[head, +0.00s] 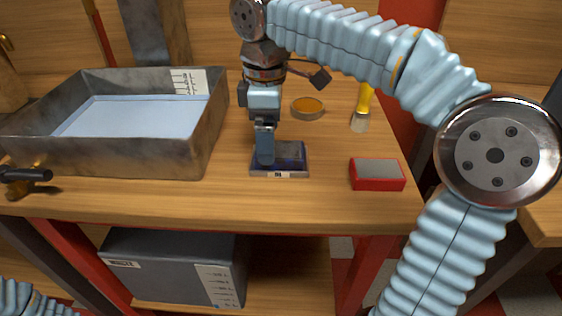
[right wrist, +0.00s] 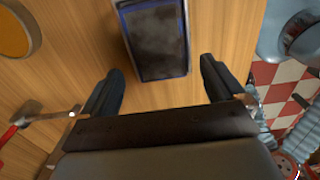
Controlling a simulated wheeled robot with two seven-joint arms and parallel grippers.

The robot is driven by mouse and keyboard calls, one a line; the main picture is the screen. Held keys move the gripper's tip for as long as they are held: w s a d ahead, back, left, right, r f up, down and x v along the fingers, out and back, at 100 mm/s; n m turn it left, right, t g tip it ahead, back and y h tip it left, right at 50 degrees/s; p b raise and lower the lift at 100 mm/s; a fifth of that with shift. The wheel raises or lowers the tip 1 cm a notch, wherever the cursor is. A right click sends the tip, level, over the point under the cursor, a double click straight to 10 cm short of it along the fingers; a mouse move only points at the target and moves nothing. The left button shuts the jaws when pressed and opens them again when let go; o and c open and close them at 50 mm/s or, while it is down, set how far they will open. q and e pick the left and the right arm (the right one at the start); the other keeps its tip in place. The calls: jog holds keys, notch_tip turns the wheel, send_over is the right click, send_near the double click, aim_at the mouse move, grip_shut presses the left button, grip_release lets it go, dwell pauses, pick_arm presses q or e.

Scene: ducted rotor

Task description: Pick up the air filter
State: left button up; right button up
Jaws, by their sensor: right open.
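The air filter (head: 292,156) is a small flat rectangle with a blue frame and a dark grey face, lying on the wooden bench. In the right wrist view the filter (right wrist: 158,40) lies ahead of the fingertips, its width lined up with the gap between them. My right gripper (head: 265,150) points down over the filter's left part in the head view and hides some of it. In the right wrist view the right gripper (right wrist: 162,70) is open, with nothing between its fingers. My left gripper is out of view.
A metal tray (head: 190,130) stands at left. A red block with a grey top (head: 377,175) is right of the filter. Behind are a round orange-topped tin (head: 308,108) and a yellow-handled brush (head: 362,108). A grey box (head: 170,265) sits on the lower shelf.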

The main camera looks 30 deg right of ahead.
jog(key=shift+a+f+b, duration=0.15)
jog(key=shift+f+b, duration=0.35)
jog(key=shift+f, duration=0.95)
jog(key=shift+r, duration=0.1)
jog(key=c, duration=1.2)
jog(key=shift+r, duration=0.15)
